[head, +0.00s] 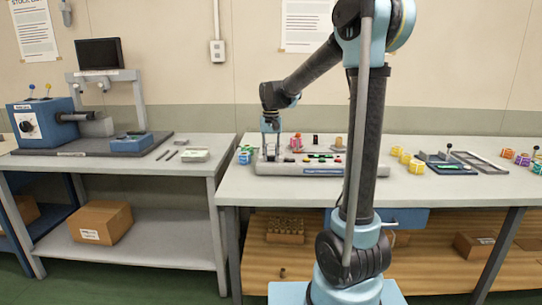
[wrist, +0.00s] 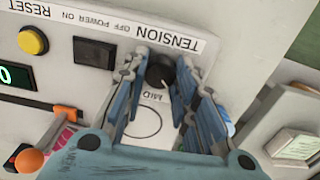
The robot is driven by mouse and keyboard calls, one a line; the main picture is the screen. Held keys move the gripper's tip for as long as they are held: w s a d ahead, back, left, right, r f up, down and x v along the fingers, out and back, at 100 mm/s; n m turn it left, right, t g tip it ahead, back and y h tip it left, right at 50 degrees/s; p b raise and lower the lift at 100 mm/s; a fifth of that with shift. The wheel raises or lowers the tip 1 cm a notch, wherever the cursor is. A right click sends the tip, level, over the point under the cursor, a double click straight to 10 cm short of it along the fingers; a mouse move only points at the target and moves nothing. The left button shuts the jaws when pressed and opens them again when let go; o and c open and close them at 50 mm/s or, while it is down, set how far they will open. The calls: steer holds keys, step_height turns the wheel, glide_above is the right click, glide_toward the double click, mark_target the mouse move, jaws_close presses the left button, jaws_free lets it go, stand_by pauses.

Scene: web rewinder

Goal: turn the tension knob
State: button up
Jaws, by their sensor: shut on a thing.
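The tension knob (wrist: 160,73) is a small black round knob in the wrist view. It sits on a light panel (wrist: 140,22) beside the printed word "TENSION", with "MID" printed on its other side. My gripper (wrist: 161,66) has one blue-and-grey finger on each side of the knob and is shut on it. The fingers hide part of the knob's sides, and I cannot read its exact setting. In the head view my gripper (head: 271,148) points down at the left end of the low grey rewinder base (head: 310,168); the knob is hidden there.
In the wrist view a yellow button (wrist: 33,41), a black power switch (wrist: 94,53) and an orange-ended lever (wrist: 67,112) are near the knob. Colourful rolls (head: 415,163) stand on the bench to the right. A left bench (head: 195,168) holds a blue machine (head: 40,123).

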steer(key=o, duration=1.1)
step_height(320, 180, up, 12)
steer(key=shift+w+f, duration=0.1)
steer(key=s+d+f, duration=0.3)
steer(key=s+d, duration=0.5)
steer(key=s, duration=0.1)
steer(key=s+d+f, duration=0.3)
steer(key=s+f, duration=0.4)
steer(key=s+d+f+t, duration=0.1)
steer(key=s+d+f, duration=0.3)
steer(key=s+f, duration=0.3)
steer(key=s+d+f+t, duration=0.1)
steer(key=s+d+f, duration=0.3)
steer(key=s+f, duration=0.3)
steer(key=shift+s+d, duration=0.1)
steer(key=shift+s, duration=0.8)
